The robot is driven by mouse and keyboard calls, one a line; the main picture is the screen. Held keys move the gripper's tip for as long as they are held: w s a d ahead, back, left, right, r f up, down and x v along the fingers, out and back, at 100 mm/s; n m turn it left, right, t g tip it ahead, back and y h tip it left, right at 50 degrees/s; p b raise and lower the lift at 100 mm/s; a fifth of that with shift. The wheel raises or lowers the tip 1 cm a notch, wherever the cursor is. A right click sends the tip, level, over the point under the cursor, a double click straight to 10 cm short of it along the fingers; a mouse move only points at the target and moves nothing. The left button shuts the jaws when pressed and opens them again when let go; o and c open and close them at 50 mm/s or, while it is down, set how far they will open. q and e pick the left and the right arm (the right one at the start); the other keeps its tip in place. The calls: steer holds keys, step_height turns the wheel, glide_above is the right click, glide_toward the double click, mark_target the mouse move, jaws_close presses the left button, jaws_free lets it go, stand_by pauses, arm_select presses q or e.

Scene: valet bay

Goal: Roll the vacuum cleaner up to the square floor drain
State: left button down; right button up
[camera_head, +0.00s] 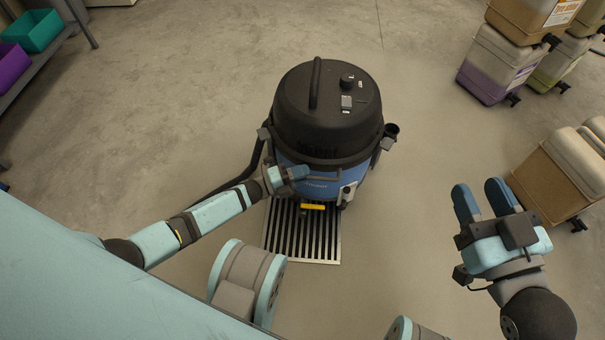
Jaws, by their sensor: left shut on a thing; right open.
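The vacuum cleaner (327,110), with a black domed lid and a blue drum, stands upright on the floor in the middle of the head view. The square floor drain (318,247), a slatted metal grate, lies at its near side; the vacuum hides the grate's far edge. My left gripper (299,173) is at the vacuum's near left side, shut on the handle bar (324,178) at the front of the drum; its fingertips are partly hidden. My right gripper (484,201) is open and empty, to the right of the vacuum and apart from it.
Several jerrycans stand at the right, one with purple liquid (487,84) and a brown one (556,182) near my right gripper. A shelf (40,68) with a teal bin (33,31) and a purple bin (10,66) is at the upper left. The floor behind the vacuum is clear.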

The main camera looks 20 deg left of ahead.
arm_select(q)
steer(key=shift+s+d, duration=0.15)
steer(key=c, duration=1)
jaws_free()
arm_select(e)
steer(key=shift+a, duration=0.1)
steer(key=shift+s, duration=0.1)
arm_select(q)
steer(key=shift+p+v, duration=1.6)
steer(key=shift+v, duration=5.35)
arm_select(e)
steer(key=shift+s+a+f+m+g+h, duration=0.15)
steer(key=shift+s+a+f+m+g, duration=0.1)
steer(key=shift+s+m, duration=0.25)
steer(key=shift+s+a+f+m+g+h, duration=0.15)
steer(key=shift+s+m+g, duration=0.1)
steer(key=shift+m, duration=0.35)
steer(key=shift+r, duration=0.15)
arm_select(q)
steer(key=shift+a, duration=0.2)
arm_select(e)
steer(key=shift+a, duration=0.1)
